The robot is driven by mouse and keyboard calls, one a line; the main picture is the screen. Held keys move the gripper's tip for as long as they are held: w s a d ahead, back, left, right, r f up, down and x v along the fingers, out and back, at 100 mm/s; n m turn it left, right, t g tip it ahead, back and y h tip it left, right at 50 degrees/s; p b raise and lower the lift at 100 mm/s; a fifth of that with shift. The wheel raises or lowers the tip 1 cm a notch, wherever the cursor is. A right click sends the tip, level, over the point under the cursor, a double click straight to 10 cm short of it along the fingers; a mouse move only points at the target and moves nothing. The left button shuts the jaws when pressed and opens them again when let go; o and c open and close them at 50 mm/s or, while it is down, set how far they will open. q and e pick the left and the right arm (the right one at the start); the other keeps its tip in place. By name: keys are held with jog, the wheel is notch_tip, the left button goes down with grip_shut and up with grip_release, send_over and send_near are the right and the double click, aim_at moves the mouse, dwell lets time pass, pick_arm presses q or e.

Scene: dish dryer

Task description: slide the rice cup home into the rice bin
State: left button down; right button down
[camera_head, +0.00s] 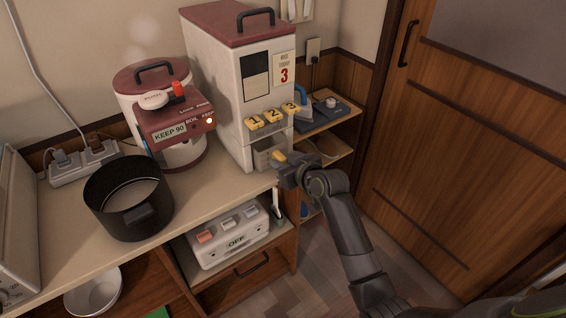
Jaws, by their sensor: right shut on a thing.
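The rice bin (225,84) is a tall white box with a dark red lid, standing at the right end of the counter. Its front has yellow buttons marked 1, 2 and 3. Below them, at the foot of the bin, is the rice cup (264,157), a pale grey drawer-like box at the bin's opening. A small yellow part shows at its front. My right gripper (284,166) is shut on the rice cup's front and hides part of it. How deep the cup sits in the opening is hard to tell. My left gripper is not in view.
A black pot (128,207) and a red and white water boiler (168,120) stand on the counter to the left. A side shelf (325,120) and wooden door (470,130) are at the right.

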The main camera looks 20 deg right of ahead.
jog(key=shift+w+a, duration=0.2)
jog(key=shift+w, duration=0.35)
jog(key=shift+w+a, duration=0.2)
jog(key=shift+w, duration=0.3)
jog(key=c, duration=1.2)
grip_release()
jog(key=shift+s, duration=0.1)
